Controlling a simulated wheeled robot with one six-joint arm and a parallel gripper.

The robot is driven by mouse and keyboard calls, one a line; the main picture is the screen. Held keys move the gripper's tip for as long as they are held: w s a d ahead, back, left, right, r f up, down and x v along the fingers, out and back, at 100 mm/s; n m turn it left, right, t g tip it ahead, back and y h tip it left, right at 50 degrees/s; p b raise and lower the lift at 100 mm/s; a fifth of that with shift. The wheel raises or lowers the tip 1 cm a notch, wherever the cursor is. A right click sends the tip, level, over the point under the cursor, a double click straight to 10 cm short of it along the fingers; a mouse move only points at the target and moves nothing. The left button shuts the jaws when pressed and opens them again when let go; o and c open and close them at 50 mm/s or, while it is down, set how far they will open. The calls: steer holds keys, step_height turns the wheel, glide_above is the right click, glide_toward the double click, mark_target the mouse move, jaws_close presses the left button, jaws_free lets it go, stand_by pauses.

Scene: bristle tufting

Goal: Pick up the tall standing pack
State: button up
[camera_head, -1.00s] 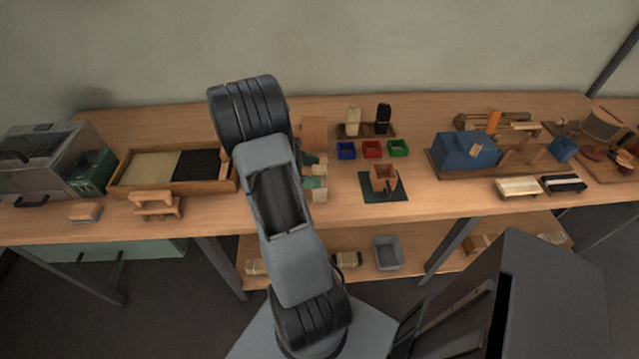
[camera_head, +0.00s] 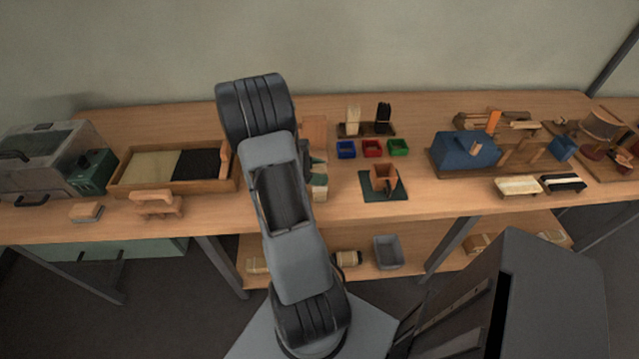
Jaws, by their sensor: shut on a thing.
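My arm (camera_head: 282,205) rises from the bottom middle and covers part of the bench. My gripper is hidden behind it. A thin dark piece shows at the arm's right edge, and I cannot tell what it is. Beside that edge, a cream and green pack (camera_head: 319,181) shows partly on the bench. I cannot tell whether it is the tall standing pack. A cream upright bundle (camera_head: 353,120) and a black upright bundle (camera_head: 383,118) stand apart from my arm on a wooden holder at the back.
Blue (camera_head: 346,149), red (camera_head: 372,148) and green (camera_head: 398,147) bins stand right of my arm. A wooden piece (camera_head: 384,178) is on a dark green mat (camera_head: 370,194). A wooden tray (camera_head: 205,187) lies to the left. A blue machine (camera_head: 463,149) stands to the right.

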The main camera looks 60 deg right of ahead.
steer(key=shift+c, duration=0.5)
